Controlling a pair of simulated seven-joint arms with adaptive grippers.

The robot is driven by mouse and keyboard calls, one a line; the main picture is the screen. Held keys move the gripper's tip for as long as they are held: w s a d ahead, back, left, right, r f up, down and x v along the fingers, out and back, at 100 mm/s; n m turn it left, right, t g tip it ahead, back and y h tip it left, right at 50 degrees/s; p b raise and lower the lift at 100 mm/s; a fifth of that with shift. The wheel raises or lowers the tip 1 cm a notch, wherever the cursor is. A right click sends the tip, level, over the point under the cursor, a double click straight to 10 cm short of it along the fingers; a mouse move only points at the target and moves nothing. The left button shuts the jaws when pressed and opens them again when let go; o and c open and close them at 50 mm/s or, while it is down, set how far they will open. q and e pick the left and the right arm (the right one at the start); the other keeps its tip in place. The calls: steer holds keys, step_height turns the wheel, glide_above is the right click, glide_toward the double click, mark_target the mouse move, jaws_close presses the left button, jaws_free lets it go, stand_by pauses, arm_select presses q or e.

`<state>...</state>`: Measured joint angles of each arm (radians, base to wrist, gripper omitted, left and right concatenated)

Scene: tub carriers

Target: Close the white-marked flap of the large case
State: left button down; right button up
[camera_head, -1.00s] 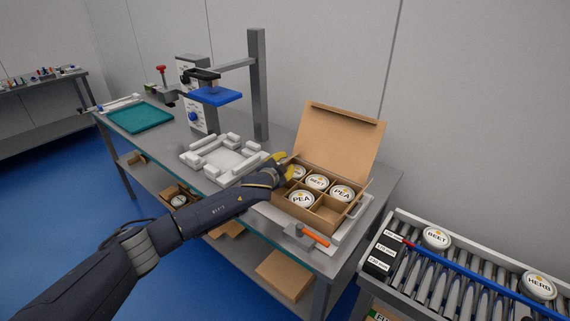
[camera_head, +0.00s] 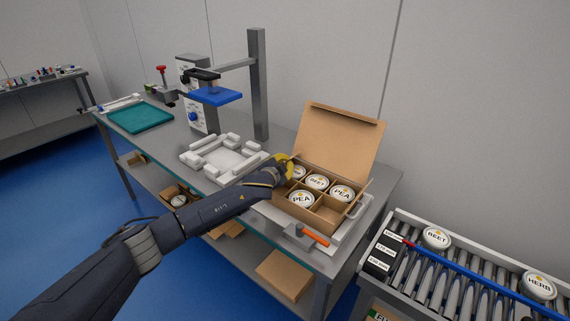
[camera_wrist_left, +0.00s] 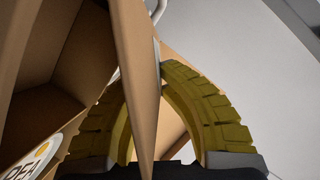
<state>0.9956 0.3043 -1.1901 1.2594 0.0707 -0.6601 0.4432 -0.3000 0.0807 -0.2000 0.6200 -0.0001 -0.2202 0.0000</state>
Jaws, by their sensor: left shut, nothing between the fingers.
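The open cardboard case (camera_head: 318,224) sits on the bench with its large lid (camera_head: 342,135) standing up at the back. Round tubs (camera_head: 303,199) labelled PEA and BEET lie in its compartments. My left gripper (camera_head: 284,160) is shut at the case's left side, beside the wall. In the left wrist view its yellow fingers (camera_wrist_left: 163,72) curve together, and a cardboard panel (camera_wrist_left: 137,75) crosses in front of one finger. A pale strip shows along that panel's edge; I cannot tell whether it is the white mark. My right gripper is not in view.
A white fixture (camera_head: 222,156) stands left of the case. An orange-handled tool (camera_head: 312,235) lies near the bench's front edge. A roller conveyor (camera_head: 450,270) with tubs is at the right. A grey post (camera_head: 258,85) rises behind the fixture.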

arm_select(q)
steer(key=shift+s+d+f+m+t, duration=0.1)
steer(key=shift+d+f+m+t, duration=0.15)
steer(key=shift+m+t, duration=0.2)
stand_by(0.3)
steer(key=c, duration=1.6)
jaws_free()
steer(key=shift+c, duration=0.2)
